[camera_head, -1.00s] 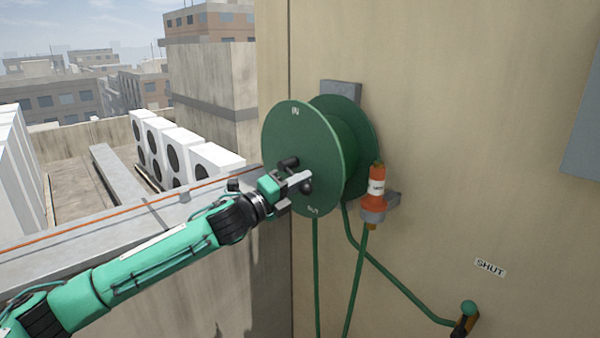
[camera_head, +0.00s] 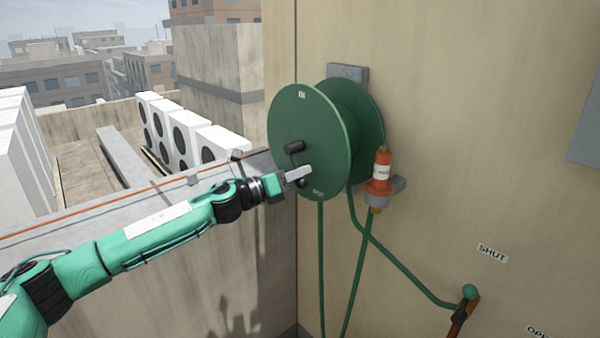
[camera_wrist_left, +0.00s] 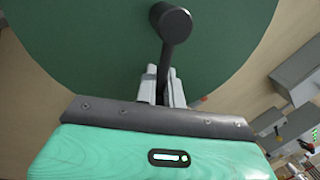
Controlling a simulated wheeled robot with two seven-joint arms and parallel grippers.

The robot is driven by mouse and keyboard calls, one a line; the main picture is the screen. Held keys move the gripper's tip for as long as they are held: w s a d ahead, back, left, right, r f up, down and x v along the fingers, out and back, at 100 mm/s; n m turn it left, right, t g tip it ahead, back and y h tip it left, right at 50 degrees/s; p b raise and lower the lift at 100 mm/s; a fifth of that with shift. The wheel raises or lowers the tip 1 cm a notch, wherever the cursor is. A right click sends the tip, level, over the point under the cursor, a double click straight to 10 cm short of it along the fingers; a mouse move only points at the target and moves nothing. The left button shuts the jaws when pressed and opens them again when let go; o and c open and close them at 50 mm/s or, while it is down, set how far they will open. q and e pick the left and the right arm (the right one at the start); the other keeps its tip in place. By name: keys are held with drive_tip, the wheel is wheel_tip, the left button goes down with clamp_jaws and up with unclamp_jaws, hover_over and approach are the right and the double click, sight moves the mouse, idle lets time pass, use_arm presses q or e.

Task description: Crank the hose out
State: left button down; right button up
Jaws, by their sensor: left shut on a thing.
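A green hose reel (camera_head: 305,115) is mounted on the beige wall, with small labels near the top and bottom of its front disc. A dark crank (camera_head: 294,147) stands out near the disc's middle, and its arm points down. My left gripper (camera_head: 300,174) is shut on the crank's lower end, in front of the lower disc. In the left wrist view the fingers (camera_wrist_left: 163,90) close around the dark bar below a round black end (camera_wrist_left: 173,22). The green hose (camera_head: 321,265) hangs below the reel. An orange and white nozzle (camera_head: 380,172) sits upright in a grey holder. My right gripper is not in view.
A green-handled valve (camera_head: 468,292) with a "SHUT" label (camera_head: 492,253) is low on the wall at right. A concrete parapet (camera_head: 130,210) runs under my left arm. White condensers (camera_head: 185,130) stand beyond it.

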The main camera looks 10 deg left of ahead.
use_arm(q)
drive_tip(key=shift+s+d+f, duration=0.1)
drive_tip(key=shift+d+f, duration=0.05)
drive_tip(key=shift+f, duration=0.3)
drive_tip(key=shift+s+d+f, duration=0.1)
drive_tip(key=shift+f, duration=0.3)
drive_tip(key=c, duration=1.3)
unclamp_jaws()
drive_tip(key=shift+s+r, duration=0.1)
drive_tip(key=shift+o, duration=0.2)
drive_tip(key=shift+a+r, duration=0.1)
drive_tip(key=shift+r, duration=0.1)
drive_tip(key=shift+a, duration=0.1)
drive_tip(key=b+v, duration=0.4)
drive_tip(key=v, duration=0.9)
drive_tip(key=shift+a, duration=0.25)
drive_tip(key=shift+s, duration=0.1)
